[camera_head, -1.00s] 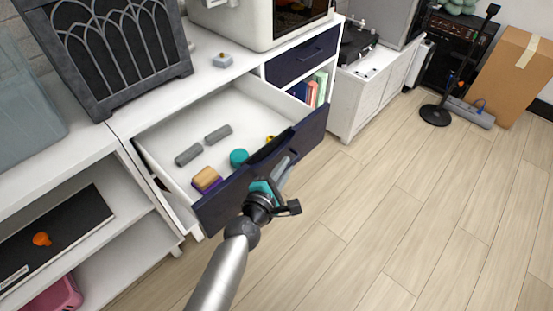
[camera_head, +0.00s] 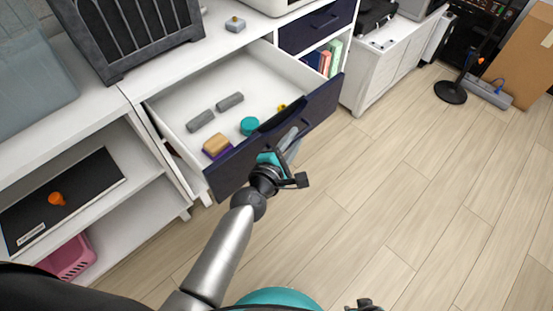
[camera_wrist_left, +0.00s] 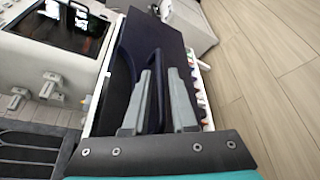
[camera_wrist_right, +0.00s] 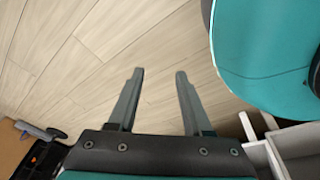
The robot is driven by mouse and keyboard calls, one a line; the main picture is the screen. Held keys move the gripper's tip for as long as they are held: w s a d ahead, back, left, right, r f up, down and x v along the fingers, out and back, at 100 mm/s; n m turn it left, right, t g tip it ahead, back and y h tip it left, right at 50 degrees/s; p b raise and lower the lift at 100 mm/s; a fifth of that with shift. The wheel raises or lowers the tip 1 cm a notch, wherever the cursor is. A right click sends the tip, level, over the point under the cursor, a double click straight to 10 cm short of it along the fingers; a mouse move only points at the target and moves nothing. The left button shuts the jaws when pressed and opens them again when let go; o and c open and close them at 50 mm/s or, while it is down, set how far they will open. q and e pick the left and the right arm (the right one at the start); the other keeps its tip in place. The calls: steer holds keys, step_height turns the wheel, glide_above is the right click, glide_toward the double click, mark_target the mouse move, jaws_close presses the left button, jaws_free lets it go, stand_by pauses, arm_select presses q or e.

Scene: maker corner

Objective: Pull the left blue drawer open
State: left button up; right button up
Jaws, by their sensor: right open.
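The left blue drawer (camera_head: 226,176) stands well open, its dark navy front pulled out from the white cabinet. It also shows in the left wrist view (camera_wrist_left: 160,37). Its handle (camera_wrist_left: 157,90) is a dark bar on the front. My left gripper (camera_head: 292,139) is at the handle, with its two grey fingers (camera_wrist_left: 160,72) drawn in on either side of the bar. The gripper and wrist hide part of the handle in the head view. My right gripper (camera_wrist_right: 160,74) is open and empty above the wooden floor.
In the drawer lie grey bars (camera_head: 201,121), a teal round piece (camera_head: 249,126) and a tan-and-purple block (camera_head: 216,146). A closed navy drawer (camera_head: 316,26) is above a book shelf (camera_head: 325,60) to the right. Free floor (camera_head: 400,190) lies in front.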

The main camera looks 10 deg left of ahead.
arm_select(q)
steer(key=p+v, duration=0.1)
steer(key=v, duration=1.3)
steer(key=shift+p, duration=0.4)
arm_select(e)
steer(key=shift+s+d+f, duration=0.2)
steer(key=shift+s+d, duration=0.5)
steer(key=shift+s, duration=0.35)
steer(key=shift+s+d+f, duration=0.15)
steer(key=shift+s+d, duration=0.55)
steer(key=shift+s, duration=0.35)
arm_select(q)
steer(key=shift+s, duration=0.1)
